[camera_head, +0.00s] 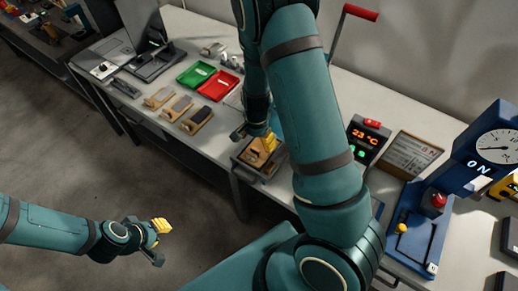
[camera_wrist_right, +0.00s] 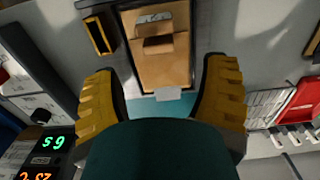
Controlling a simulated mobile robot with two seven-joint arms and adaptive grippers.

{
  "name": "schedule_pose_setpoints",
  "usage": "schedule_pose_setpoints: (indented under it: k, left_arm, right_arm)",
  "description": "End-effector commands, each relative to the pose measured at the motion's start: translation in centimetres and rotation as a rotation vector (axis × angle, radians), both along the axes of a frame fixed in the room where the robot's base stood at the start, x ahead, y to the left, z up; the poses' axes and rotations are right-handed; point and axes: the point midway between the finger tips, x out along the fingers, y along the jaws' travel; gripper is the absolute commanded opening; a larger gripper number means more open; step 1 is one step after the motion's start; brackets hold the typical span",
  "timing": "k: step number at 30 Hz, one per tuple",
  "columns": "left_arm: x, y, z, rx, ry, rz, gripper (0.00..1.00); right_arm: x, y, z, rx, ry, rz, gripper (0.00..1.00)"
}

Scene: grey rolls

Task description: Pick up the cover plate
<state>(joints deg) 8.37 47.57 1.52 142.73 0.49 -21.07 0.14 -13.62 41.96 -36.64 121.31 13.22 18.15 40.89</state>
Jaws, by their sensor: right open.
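I cannot tell for sure which piece is the cover plate. A brown block (camera_wrist_right: 165,65) lies in a dark-rimmed tray (camera_wrist_right: 130,70) at the table's front edge, with a small grey piece (camera_wrist_right: 155,17) at its far end. My right gripper (camera_wrist_right: 163,70) is open, its yellow fingers on either side of the block's near end in the right wrist view. Whether they touch it is unclear. In the head view this gripper (camera_head: 264,143) is over the tray, partly hiding it. My left gripper (camera_head: 158,241) is empty and open, out over the floor.
Brown holders with grey pieces (camera_head: 178,108) stand left of the tray, before a green tray (camera_head: 196,74) and a red tray (camera_head: 218,85). A temperature display (camera_head: 367,138) and a blue dial press (camera_head: 485,150) stand on the right.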

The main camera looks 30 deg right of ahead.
Motion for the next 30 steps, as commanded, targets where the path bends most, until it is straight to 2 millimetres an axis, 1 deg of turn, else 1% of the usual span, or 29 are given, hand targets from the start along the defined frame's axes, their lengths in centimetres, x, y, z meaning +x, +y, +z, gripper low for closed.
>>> schedule_pose_setpoints:
  k: [5,8,15,18,23,24,26,27,29,30]
  left_arm:
    - [0.0,0.0,-0.1,0.000,0.000,0.000,0.25]
    - [0.0,0.0,-0.3,0.001,0.000,0.000,0.25]
    - [0.0,0.0,-0.9,0.002,0.000,0.000,0.25]
    - [0.0,0.0,-0.9,0.002,0.000,0.000,0.25]
    - [0.0,0.0,-0.9,0.002,0.000,0.000,0.25]
    - [0.0,0.0,-0.9,0.002,0.000,0.000,0.25]
    - [0.0,0.0,-0.9,0.002,0.000,0.000,0.25]
    - [0.0,0.0,-0.9,0.002,0.000,0.000,0.25]
    - [0.0,0.0,-0.9,0.002,0.000,0.000,0.25]
    - [0.0,0.0,-0.9,0.002,0.000,0.000,0.25]
  right_arm:
    - [0.0,0.1,-0.8,0.000,0.000,0.000,0.73]
    - [-0.2,0.2,-1.7,0.000,0.002,0.000,0.73]
    - [-0.3,0.5,-5.1,0.000,0.002,-0.001,0.73]
    - [-0.3,0.6,-5.6,0.000,-0.001,0.000,0.73]
    - [-0.2,0.6,-5.6,0.000,-0.001,0.001,0.73]
    - [-0.2,0.6,-5.6,0.000,-0.001,0.001,0.71]
    - [-0.2,0.6,-5.6,0.000,-0.001,0.001,0.50]
    - [-0.2,0.6,-5.6,0.000,-0.001,0.001,0.36]
    - [-0.2,0.6,-5.6,0.000,-0.001,0.000,0.15]
    - [-0.2,0.6,-5.6,0.000,-0.001,0.000,0.07]
